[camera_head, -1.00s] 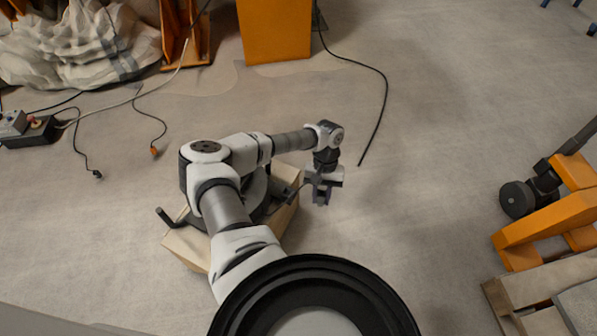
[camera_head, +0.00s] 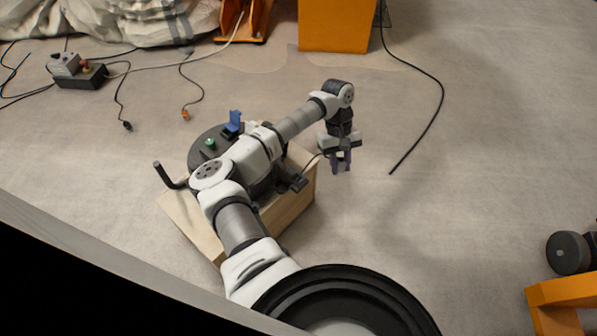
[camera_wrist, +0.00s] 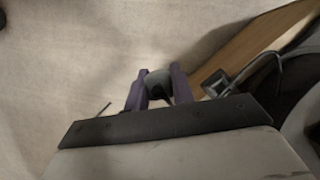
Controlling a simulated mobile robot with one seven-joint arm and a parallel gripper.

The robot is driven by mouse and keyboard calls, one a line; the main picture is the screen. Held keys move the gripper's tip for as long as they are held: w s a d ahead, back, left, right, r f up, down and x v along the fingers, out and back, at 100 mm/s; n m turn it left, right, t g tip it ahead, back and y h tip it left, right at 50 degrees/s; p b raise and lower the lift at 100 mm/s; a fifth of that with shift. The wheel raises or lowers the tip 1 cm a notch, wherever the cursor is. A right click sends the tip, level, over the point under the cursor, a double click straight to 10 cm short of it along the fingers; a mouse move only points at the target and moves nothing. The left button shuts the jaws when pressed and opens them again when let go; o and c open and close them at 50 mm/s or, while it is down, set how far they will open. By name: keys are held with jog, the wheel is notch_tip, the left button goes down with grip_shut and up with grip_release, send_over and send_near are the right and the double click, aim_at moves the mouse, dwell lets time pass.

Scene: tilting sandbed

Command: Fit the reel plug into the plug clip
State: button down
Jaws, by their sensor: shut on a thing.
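My gripper (camera_head: 341,165) is off the box's right side, pointing down. In the wrist view its purple fingers (camera_wrist: 154,92) are shut on a small grey and black piece, the reel plug (camera_wrist: 157,80). A thin cable (camera_head: 311,161) runs between gripper and reel. My arm covers much of the reel.
The wooden box (camera_head: 286,208) stands on open floor. A black cable (camera_head: 437,110) lies to the right. A power strip (camera_head: 78,77) and loose leads lie upper left. An orange block (camera_head: 336,25) stands behind; an orange wheeled frame (camera_head: 562,291) is lower right.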

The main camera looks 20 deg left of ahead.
jog(key=s+a+f+n+t+h+b, duration=0.1)
jog(key=a+n+b, duration=0.5)
jog(key=a, duration=0.6)
jog(key=shift+s+a+f+t+h+b, duration=0.2)
jog(key=shift+t+h+b, duration=0.1)
jog(key=shift+b, duration=0.2)
jog(key=shift+f+b, duration=0.15)
jog(key=shift+b, duration=0.25)
notch_tip(320, 180, down, 4)
jog(key=b, duration=0.4)
jog(key=shift+f, duration=0.1)
jog(key=shift+f+b, duration=1.15)
jog(key=shift+b, duration=0.3)
dwell(0.3)
jog(key=c, duration=0.6)
grip_release()
jog(key=shift+a, duration=0.1)
jog(key=shift+c, duration=0.2)
